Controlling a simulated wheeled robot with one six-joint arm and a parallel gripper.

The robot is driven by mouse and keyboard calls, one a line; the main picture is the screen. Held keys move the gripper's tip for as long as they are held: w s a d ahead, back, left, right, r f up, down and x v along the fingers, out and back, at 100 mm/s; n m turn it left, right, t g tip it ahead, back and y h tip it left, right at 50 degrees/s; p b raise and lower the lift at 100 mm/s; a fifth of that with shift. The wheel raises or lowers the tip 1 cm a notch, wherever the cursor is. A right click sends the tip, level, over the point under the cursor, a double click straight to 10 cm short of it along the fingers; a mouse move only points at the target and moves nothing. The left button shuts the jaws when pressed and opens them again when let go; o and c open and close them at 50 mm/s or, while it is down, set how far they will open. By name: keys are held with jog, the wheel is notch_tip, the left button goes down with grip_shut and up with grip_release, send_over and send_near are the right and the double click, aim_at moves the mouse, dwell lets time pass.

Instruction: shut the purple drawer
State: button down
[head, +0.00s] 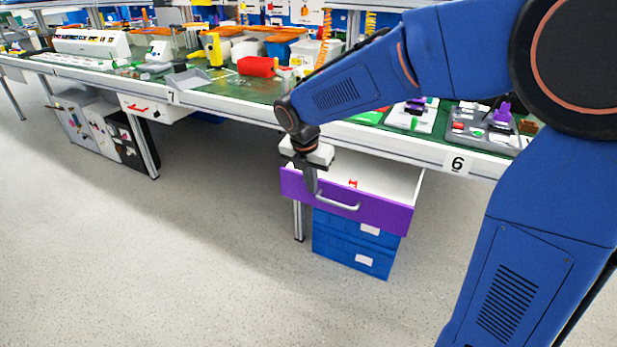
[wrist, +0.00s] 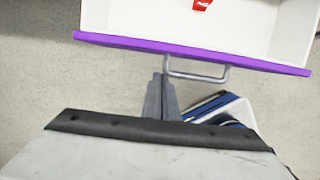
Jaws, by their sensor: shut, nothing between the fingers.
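The purple drawer (head: 382,213) stands pulled out from under the workbench, above blue drawers. Its white inside shows, with a small red item (head: 353,183) in it. A grey bar handle (head: 338,201) is on its front. In the wrist view the purple front edge (wrist: 120,42) runs across the top, with the handle (wrist: 205,77) below it. My gripper (head: 311,190) is in front of the drawer, near the left end of the handle. In the wrist view its fingers (wrist: 163,82) are together and empty, close to the handle's left end. I cannot tell if they touch it.
Blue drawers (head: 340,243) are below the purple one. The green-topped workbench (head: 220,88) above holds bins, a red part and trays. A bench leg (head: 299,220) is left of the drawers. The grey floor (head: 150,260) in front is clear.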

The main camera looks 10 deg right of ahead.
jog(key=shift+w+d, duration=0.85)
jog(key=shift+w, duration=0.3)
jog(key=w+d, duration=0.9)
jog(key=w, duration=0.4)
jog(key=shift+w+d, duration=0.25)
jog(key=shift+d, duration=0.15)
